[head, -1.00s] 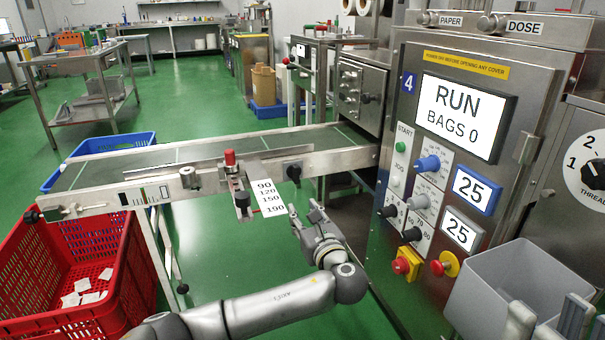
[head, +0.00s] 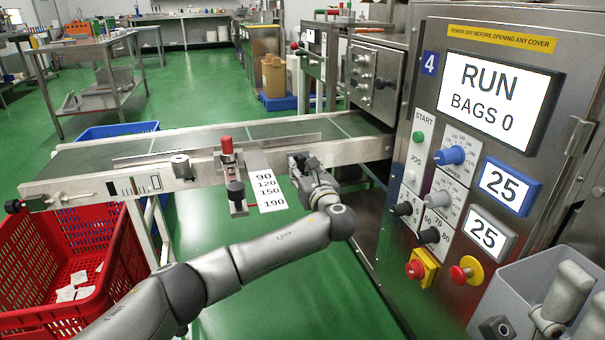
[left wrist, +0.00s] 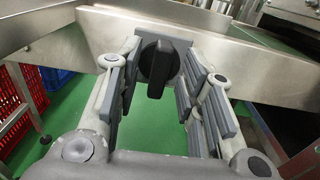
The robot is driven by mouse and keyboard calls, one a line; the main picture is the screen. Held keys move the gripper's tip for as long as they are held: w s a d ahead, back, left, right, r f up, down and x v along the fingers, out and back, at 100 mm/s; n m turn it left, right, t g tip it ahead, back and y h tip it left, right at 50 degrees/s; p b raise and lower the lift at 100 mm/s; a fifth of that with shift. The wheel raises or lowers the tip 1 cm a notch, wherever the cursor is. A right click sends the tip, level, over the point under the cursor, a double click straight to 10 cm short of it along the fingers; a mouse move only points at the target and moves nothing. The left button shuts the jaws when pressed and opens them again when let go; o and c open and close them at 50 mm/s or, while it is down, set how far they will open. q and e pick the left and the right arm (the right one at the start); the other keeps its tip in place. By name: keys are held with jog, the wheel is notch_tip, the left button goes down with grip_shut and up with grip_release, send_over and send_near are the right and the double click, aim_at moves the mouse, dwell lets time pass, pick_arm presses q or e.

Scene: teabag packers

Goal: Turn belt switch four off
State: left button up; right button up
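The belt switch (left wrist: 155,68), a black rotary knob on a dark square plate, sits on the conveyor's steel side rail in the left wrist view. Its grip bar stands about upright.
The conveyor (head: 215,138) runs to the steel machine marked 4, whose screen (head: 502,98) reads RUN, BAGS 0. A red-knobbed slider and number scale (head: 267,187) are left of my left gripper. A red crate (head: 115,290) and grey bin (head: 500,295) stand nearby.

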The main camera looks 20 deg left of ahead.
pick_arm(q)
jog(key=shift+w+a, duration=0.35)
jog(key=shift+w, duration=0.15)
grip_shut()
